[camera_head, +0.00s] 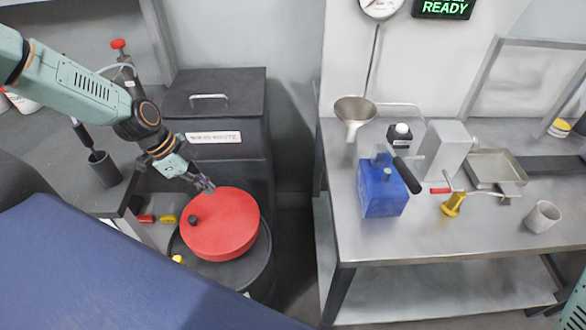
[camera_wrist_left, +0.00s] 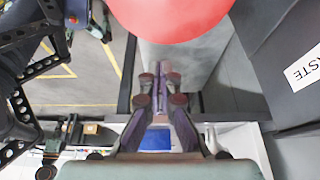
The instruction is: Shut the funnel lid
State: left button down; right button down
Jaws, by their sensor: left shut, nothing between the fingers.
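The red round funnel lid (camera_head: 222,222) has a small black knob (camera_head: 193,221) near its left edge. It lies nearly flat on top of a dark drum (camera_head: 262,262). I cannot make out any gap beneath it. My left gripper (camera_head: 207,187) is shut and empty, just at or above the lid's back-left edge; I cannot tell if it touches. In the left wrist view the shut fingers (camera_wrist_left: 160,76) point toward the red lid (camera_wrist_left: 172,18), which fills the top middle, with a gap between them in the picture. My right gripper is out of view.
A black waste bin (camera_head: 214,112) with a handled cover stands behind the drum. A dark counter with a black cup (camera_head: 103,169) is at left. At right, a metal table (camera_head: 420,243) holds a metal funnel (camera_head: 354,112) and a blue box (camera_head: 381,188). A gap separates drum and table.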

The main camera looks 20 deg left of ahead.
pick_arm(q)
jog(key=w+d+r+g+y, duration=0.1)
jog(key=w+d+y, duration=0.1)
jog(key=d, duration=0.4)
jog(key=w+d+g+y, duration=0.1)
jog(key=w+d+y, duration=0.1)
jog(key=w+d, duration=0.2)
jog(key=w+d+r+g+y+p, duration=0.1)
jog(key=w+d+y, duration=0.2)
jog(key=d, duration=0.6)
jog(key=shift+r, duration=0.35)
jog(key=shift+w, duration=0.1)
